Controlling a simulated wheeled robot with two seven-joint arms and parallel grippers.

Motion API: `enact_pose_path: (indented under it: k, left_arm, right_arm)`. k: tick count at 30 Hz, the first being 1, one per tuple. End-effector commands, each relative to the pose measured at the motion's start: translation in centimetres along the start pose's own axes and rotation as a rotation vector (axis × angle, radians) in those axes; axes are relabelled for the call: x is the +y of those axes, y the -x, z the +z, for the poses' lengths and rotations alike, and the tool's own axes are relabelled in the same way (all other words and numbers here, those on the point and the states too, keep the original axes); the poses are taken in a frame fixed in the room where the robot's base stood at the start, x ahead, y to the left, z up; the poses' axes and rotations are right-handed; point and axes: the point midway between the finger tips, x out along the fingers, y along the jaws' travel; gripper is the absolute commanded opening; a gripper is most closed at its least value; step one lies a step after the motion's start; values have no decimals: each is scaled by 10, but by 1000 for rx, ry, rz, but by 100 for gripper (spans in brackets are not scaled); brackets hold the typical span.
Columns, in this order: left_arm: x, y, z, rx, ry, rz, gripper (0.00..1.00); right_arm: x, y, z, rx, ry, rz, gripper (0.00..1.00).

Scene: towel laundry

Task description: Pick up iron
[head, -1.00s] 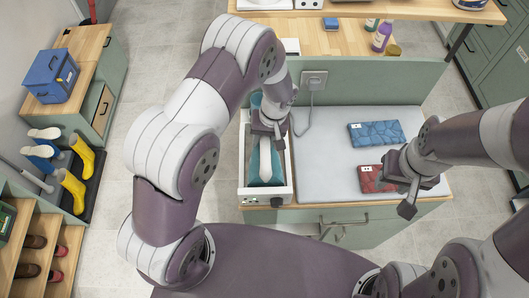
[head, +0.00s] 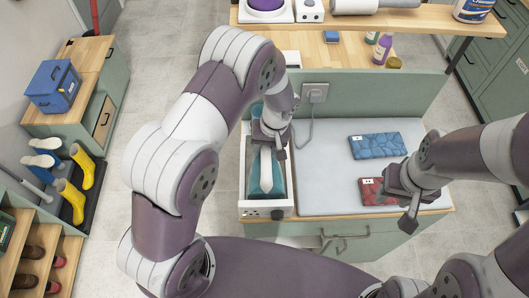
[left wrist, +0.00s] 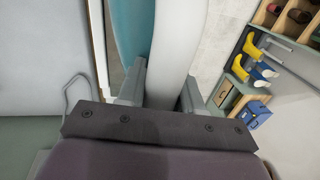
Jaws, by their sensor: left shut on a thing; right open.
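The iron (head: 265,172), teal with a pale handle, sits in a white open-topped tray (head: 243,190) at the left end of the counter. My left gripper (head: 270,138) is above the iron and shut on its handle. In the left wrist view the pale handle (left wrist: 170,50) stands between the two fingers, with the teal body beside it. My right gripper (head: 410,205) is open and empty at the right, over the front of the counter, near a folded red towel (head: 372,191). My left gripper hides part of the iron.
A folded blue towel (head: 377,145) lies on the grey ironing surface (head: 325,165). A wall socket (head: 315,92) with a cord is on the green back panel. A wooden shelf (head: 300,45) with bottles stands behind. Boots and a blue box (head: 54,85) are at left.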

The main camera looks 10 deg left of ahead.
Motion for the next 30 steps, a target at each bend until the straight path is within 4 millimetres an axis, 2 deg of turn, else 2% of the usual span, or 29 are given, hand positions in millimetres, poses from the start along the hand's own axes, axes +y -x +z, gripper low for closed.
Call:
enact_pose_path:
  k: [8, 17, 26, 27, 30]
  left_arm:
    - [-5, 29, -1, 5, 1, 3, 0]
    - [24, 58, 17, 6, -2, 4, 0]
    - [66, 101, 44, 4, -2, 4, 0]
    - [69, 112, 46, 2, -1, 3, 0]
    - [76, 119, 51, 2, 0, 3, 0]
  right_arm:
    - [0, -17, 2, 0, 0, 0, 43]
    - [0, -34, 4, 0, 0, 0, 43]
    - [0, -52, 6, 0, 0, 0, 43]
    - [0, -41, 5, -1, 0, 0, 43]
    - [0, -33, 4, 1, 0, 0, 43]
